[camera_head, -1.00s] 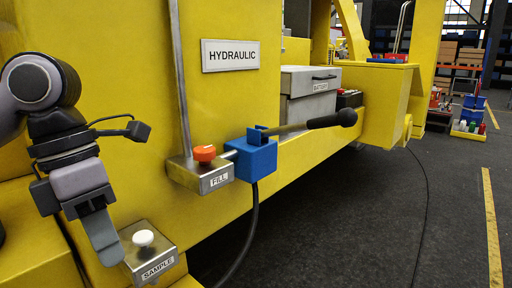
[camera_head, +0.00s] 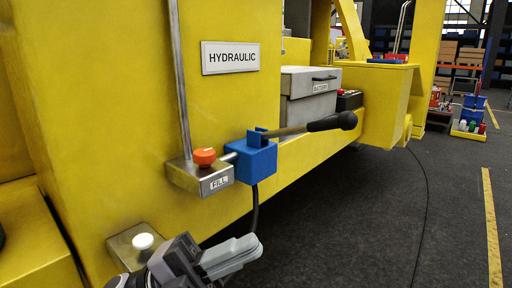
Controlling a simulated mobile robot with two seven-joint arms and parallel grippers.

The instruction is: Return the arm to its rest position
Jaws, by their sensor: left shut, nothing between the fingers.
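My left gripper (camera_head: 240,258) is low in the head view, left of centre, with its fingers shut and empty, pointing right. It is in front of the machine's lower edge, just right of the white-knobbed block (camera_head: 142,242), and covers that block's label. My left wrist hides part of the block's lower side; I cannot tell whether they touch. My right gripper is out of view.
The yellow machine (camera_head: 100,130) carries a FILL block (camera_head: 214,180) with an orange knob (camera_head: 204,156). Beside it is a blue block (camera_head: 255,162) with a black-handled lever (camera_head: 331,122) reaching right. A black hose (camera_head: 254,208) hangs below. Dark floor (camera_head: 360,225) lies open at right.

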